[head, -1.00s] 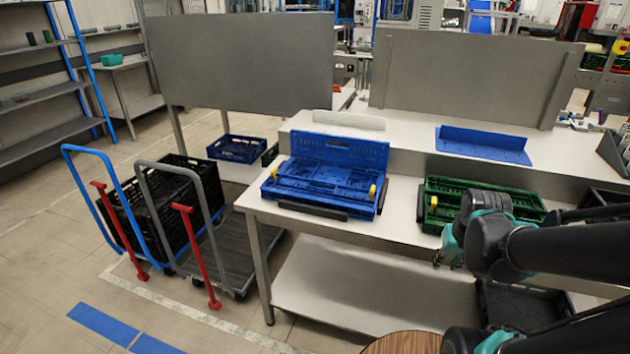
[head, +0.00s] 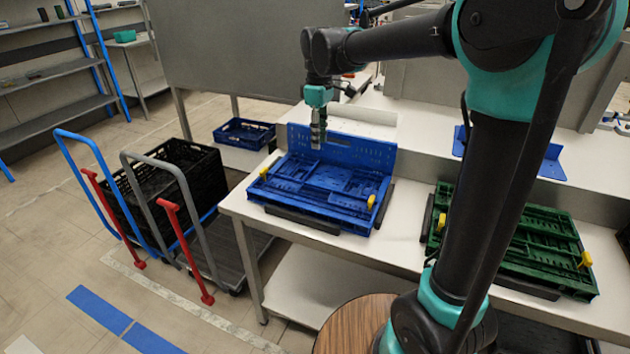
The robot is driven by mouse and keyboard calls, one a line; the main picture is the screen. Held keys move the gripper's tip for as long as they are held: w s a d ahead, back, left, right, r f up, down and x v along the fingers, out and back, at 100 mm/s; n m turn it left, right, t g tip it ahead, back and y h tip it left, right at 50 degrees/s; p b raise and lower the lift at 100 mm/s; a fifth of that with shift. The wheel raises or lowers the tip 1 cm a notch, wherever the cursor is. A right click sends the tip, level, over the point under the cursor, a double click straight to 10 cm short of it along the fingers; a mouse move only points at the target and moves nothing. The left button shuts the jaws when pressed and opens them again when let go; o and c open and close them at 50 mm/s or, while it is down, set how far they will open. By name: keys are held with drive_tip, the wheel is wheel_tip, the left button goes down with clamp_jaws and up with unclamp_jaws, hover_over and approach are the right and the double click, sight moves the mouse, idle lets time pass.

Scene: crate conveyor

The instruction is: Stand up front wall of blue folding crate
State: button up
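The blue folding crate (head: 310,212) sits on the white worktable. Its back wall (head: 368,155) stands upright, and its other walls lie folded flat inside the base. Yellow latches (head: 371,202) show at its left and right ends. My gripper (head: 316,146) hangs pointing down over the crate, in front of the upright back wall and left of its middle. The fingers look close together, but they are too small to tell open from shut. Nothing is seen held in them.
A green folded crate (head: 530,250) lies on the table to the right, partly behind my arm. Dark stops border the blue crate. A blue angled panel (head: 545,170) is on the raised shelf. Carts with a black crate (head: 165,185) stand left on the floor.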

sight(319, 187)
wheel_tip(319, 187, down, 16)
drive_tip(key=shift+d+f, duration=0.1)
drive_tip(key=shift+f, duration=0.05)
idle(0.3)
drive_tip(key=shift+c, duration=0.5)
clamp_jaws()
